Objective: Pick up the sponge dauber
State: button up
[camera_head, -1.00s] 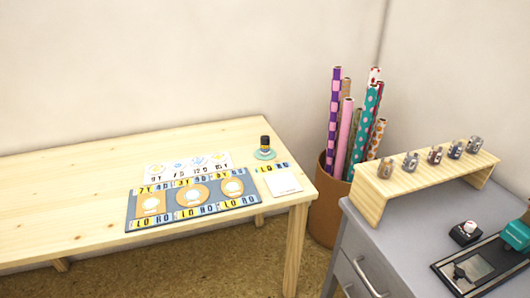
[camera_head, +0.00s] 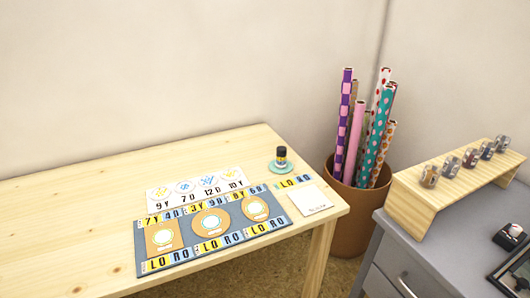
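A small dark upright piece with a black top and a pale lower band, which looks like the sponge dauber (camera_head: 281,153), stands on a round teal saucer (camera_head: 287,170). It is near the back right of the light wooden table (camera_head: 60,215). Its exact kind is too small to make out for certain. My gripper and arm are not in view, and nothing touches the dark piece.
A blue-grey board (camera_head: 205,253) with labels and round tan pads lies left of the saucer, beside a white printed sheet (camera_head: 200,189). A white card (camera_head: 310,200) is in front. A brown bin (camera_head: 353,232) of rolls and a grey desk (camera_head: 440,255) stand right.

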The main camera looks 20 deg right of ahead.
aim_at(280, 151)
jog(key=i+j+z, duration=0.15)
jog(key=z, duration=0.35)
jog(key=i+j+z, duration=0.15)
jog(key=j+z, duration=0.2)
jog(key=z, duration=0.65)
jog(key=i+j, duration=0.35)
jog(key=j, duration=0.15)
jog(key=i+j, duration=0.35)
jog(key=j, duration=0.15)
